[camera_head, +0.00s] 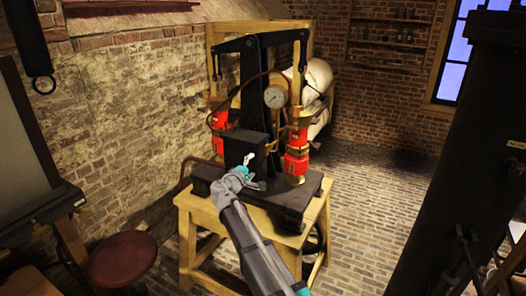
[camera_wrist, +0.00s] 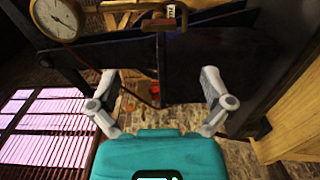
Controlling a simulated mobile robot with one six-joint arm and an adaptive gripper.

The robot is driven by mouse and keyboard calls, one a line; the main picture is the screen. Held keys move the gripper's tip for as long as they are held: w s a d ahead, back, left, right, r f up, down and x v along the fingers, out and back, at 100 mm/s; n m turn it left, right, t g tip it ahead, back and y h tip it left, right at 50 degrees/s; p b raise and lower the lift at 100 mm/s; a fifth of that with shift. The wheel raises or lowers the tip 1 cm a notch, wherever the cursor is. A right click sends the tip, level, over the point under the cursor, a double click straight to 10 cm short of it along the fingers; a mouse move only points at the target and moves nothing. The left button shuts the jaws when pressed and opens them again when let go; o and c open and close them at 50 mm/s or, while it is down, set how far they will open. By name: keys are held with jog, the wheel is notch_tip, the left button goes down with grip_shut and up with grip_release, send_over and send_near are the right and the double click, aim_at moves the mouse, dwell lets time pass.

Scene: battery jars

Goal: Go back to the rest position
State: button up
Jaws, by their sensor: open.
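My gripper (camera_head: 247,161) is in front of the dark pump machine (camera_head: 264,110) in the head view, near its black block. In the wrist view my gripper (camera_wrist: 163,92) has its two grey fingers spread wide apart, with nothing between them. A black beam of the machine lies just past the fingertips there. My grey arm reaches up from the bottom of the head view to the gripper. Two red cylinders (camera_head: 297,150) and (camera_head: 218,127) are mounted on either side of the machine. A round gauge (camera_head: 275,97) is on its front and also shows in the wrist view (camera_wrist: 55,18).
The machine stands on a wooden table (camera_head: 198,208). A round red stool (camera_head: 121,258) is at lower left. A thick dark column (camera_head: 456,150) fills the right side. Brick floor (camera_head: 375,205) is open between the table and the column. A window (camera_head: 460,50) is behind.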

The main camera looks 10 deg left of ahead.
jog(key=s+d+f+m+g, duration=0.3)
jog(key=d+f, duration=0.1)
jog(key=d, duration=0.4)
jog(key=s+d+f+m+g+h, duration=0.1)
jog(key=s+d+f+m+g, duration=0.25)
jog(key=d, duration=0.55)
jog(key=s+d+f+m+g, duration=0.2)
jog(key=s+d+f+g, duration=0.15)
jog(key=d, duration=0.45)
jog(key=s+d+f+m+g+y, duration=0.2)
jog(key=s+d+f+g+y, duration=0.1)
jog(key=s, duration=0.6)
jog(key=s+d+f+m+g+y, duration=0.3)
jog(key=s+d+f+g+y, duration=0.1)
jog(key=s, duration=0.6)
jog(key=shift+s+d+f+m, duration=0.25)
jog(key=shift+s+d+m, duration=0.1)
jog(key=shift+d, duration=0.15)
